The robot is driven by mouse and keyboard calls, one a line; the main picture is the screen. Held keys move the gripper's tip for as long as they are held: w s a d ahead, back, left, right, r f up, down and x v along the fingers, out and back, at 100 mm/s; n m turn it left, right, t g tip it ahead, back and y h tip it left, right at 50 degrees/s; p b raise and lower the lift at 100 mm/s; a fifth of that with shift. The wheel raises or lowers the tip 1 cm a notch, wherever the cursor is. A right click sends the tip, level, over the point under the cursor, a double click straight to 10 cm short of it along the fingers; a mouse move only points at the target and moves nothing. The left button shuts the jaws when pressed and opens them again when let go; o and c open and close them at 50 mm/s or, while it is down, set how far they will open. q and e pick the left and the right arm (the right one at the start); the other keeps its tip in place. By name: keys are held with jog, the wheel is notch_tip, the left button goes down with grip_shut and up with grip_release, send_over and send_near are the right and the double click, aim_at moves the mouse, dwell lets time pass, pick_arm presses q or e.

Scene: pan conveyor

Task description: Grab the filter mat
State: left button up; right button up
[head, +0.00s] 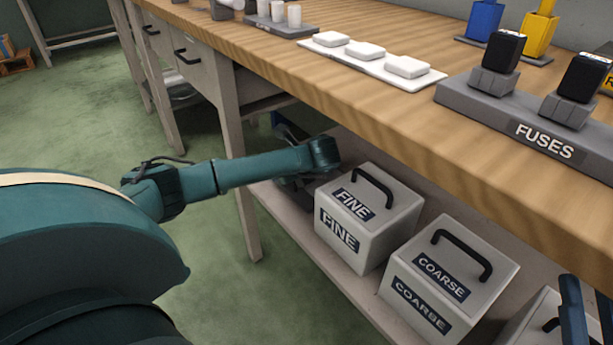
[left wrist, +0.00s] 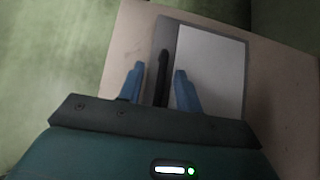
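In the left wrist view, a flat white panel with a dark grey border, which looks like the filter mat (left wrist: 209,72), lies on a tan shelf. A black bar handle (left wrist: 163,62) stands along its left side. My left gripper (left wrist: 159,70) is open, its two blue fingers on either side of the handle with gaps showing. In the head view my left arm reaches under the bench, and its gripper is mostly hidden there. My right gripper (head: 590,318) is at the bottom right edge, partly cut off, with its blue fingers apart and nothing seen between them.
Grey boxes marked FINE (head: 377,238) and COARSE (head: 452,285) stand on the lower shelf, with another box at the lower right. The wooden bench top (head: 330,85) overhangs the shelf. It carries a tray of white blocks (head: 365,52) and a FUSES rack (head: 535,128).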

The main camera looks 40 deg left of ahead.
pick_arm(q)
grip_shut()
dwell(1.4)
